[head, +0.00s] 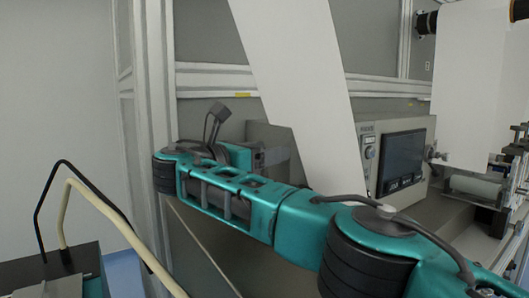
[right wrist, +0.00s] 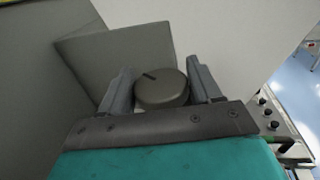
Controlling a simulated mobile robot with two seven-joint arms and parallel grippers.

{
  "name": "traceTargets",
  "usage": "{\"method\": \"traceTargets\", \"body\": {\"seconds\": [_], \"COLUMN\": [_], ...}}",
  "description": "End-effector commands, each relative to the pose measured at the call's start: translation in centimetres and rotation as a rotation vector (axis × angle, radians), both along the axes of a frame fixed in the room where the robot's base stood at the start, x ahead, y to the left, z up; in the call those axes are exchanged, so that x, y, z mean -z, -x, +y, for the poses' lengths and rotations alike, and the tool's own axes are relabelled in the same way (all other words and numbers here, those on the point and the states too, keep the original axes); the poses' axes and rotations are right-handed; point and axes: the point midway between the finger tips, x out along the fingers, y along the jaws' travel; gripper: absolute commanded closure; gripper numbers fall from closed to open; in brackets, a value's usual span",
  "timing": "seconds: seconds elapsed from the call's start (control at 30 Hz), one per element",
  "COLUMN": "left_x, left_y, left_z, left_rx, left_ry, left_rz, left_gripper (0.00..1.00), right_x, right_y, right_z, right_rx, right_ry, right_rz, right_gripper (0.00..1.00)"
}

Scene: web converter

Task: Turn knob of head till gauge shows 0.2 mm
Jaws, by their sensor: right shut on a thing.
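The knob (right wrist: 162,90) is a dark round cap with a short line across its top, seen in the right wrist view. My right gripper (right wrist: 160,80) has one finger on each side of it and is shut on it. In the head view my right gripper (head: 270,157) is small, beside the grey head (head: 262,131), and the knob cannot be made out there. A dark screen (head: 403,162) on a grey box shows small light marks, too small to read as a value. My left gripper is not in view.
A wide white web (head: 300,75) hangs down just right of the head and hides part of it. A second white sheet (head: 468,90) and rollers (head: 475,187) stand at the right. A pale frame post (head: 153,90) rises at the left.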

Motion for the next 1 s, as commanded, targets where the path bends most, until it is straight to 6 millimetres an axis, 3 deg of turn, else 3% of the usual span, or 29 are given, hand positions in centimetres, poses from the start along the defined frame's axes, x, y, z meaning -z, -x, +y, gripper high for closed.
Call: {"method": "traceTargets", "body": {"seconds": [0.6,0.63,1.0], "left_x": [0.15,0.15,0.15], "left_y": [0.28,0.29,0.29], "left_z": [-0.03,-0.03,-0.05], "left_rx": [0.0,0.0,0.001], "left_ry": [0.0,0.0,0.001], "left_rz": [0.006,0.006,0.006], "left_gripper": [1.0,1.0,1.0], "right_x": [-0.14,-0.14,-0.07], "right_y": [-0.05,-0.05,-0.08], "right_z": [-0.12,-0.13,-0.11], "right_rx": [0.021,0.021,0.019], "right_ry": [0.002,0.002,0.001], "right_rz": [-0.002,-0.002,-0.001], "right_gripper": [0.67,0.35,0.31]}}
